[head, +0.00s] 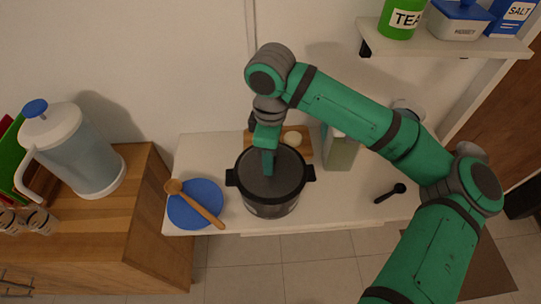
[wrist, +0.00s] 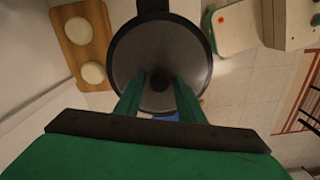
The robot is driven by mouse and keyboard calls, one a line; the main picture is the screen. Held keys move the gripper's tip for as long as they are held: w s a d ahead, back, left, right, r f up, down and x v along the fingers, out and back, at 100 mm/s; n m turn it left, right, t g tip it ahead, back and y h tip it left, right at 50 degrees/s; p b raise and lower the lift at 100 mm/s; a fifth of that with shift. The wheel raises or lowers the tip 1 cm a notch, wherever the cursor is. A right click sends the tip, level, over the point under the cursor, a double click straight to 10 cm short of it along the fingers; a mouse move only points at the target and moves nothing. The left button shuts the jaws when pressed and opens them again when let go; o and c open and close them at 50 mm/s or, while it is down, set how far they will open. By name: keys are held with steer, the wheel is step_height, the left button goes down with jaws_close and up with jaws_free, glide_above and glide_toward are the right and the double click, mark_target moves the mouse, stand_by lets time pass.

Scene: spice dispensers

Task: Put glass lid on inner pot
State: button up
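The dark pot (head: 270,201) stands upright on the white counter, with a black handle on each side. A grey, round lid-like disc (head: 287,178) covers its top, and it fills the middle of the wrist view (wrist: 180,42). I cannot tell from its look whether it is glass. My gripper (head: 268,172) points down over the disc's middle, at or just above it. In the wrist view its two fingers (wrist: 160,78) are apart, with a small dark knob-like spot between them and a visible gap. The pot's inside is hidden.
A blue plate (head: 190,212) with a wooden spoon (head: 200,207) lies left of the pot. A wooden board (head: 306,143) with pale round pieces is behind it. A pale green box (head: 341,152) stands behind right, and a black utensil (head: 390,193) lies right.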

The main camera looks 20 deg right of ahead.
step_height(320, 180, up, 12)
stand_by(0.5)
steer(key=shift+f, duration=0.1)
stand_by(0.4)
